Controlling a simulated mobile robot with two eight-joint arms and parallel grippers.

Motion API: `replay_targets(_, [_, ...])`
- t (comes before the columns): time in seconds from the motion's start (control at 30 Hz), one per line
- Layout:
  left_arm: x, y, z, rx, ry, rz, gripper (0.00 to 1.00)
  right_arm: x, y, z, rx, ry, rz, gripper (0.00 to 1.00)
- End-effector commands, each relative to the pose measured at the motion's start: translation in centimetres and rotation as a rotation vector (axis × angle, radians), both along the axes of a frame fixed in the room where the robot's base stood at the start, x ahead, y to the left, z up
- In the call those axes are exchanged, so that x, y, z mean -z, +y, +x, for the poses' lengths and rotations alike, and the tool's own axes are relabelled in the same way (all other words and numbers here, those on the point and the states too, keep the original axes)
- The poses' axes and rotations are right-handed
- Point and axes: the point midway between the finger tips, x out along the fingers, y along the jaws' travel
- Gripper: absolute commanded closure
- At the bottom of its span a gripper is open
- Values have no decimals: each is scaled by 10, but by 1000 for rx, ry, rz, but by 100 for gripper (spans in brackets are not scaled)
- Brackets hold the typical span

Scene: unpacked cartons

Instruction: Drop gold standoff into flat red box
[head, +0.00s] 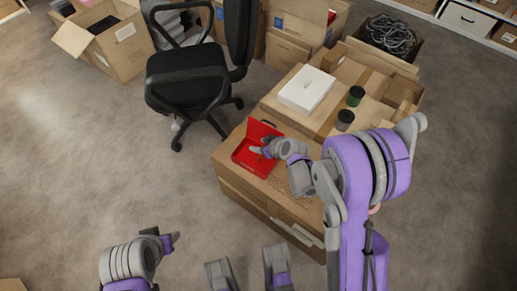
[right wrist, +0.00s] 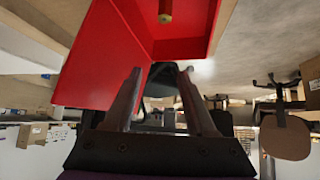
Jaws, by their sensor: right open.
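The flat red box (head: 250,158) lies open on a large carton, with its lid raised at the back. The right wrist view shows its red panels (right wrist: 105,55) close up. My right gripper (head: 258,150) is over the box. In the right wrist view its two fingers (right wrist: 160,72) are apart with nothing between them. The gold standoff (right wrist: 165,11) shows at the top of that view, against the red inside of the box and clear of the fingers. I cannot tell whether it touches the box. My left gripper (head: 172,239) is low at the left, away from the box; its jaws are unclear.
The large carton (head: 245,195) bears the red box. Behind it are a white box (head: 306,90), a green-topped can (head: 355,96) and a dark can (head: 345,119). A black office chair (head: 188,75) stands at the back left. The floor at the left is clear.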

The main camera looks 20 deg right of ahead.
Motion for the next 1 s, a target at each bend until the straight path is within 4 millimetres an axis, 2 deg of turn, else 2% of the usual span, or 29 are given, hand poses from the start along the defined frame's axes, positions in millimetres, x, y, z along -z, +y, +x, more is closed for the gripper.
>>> replay_targets(0.17, [-5,0,-1,0,-2,0,50,-12,-5,-10,2,0,-1,44])
replay_targets(0.4, [-20,0,-2,0,-7,0,50,-48,-20,-41,3,-1,-1,44])
replay_targets(0.6, [-29,0,-3,0,-10,0,50,-69,-29,-62,1,0,0,44])
replay_targets(1.0, [-31,0,-3,0,-11,0,50,-76,-32,-69,0,0,0,44])
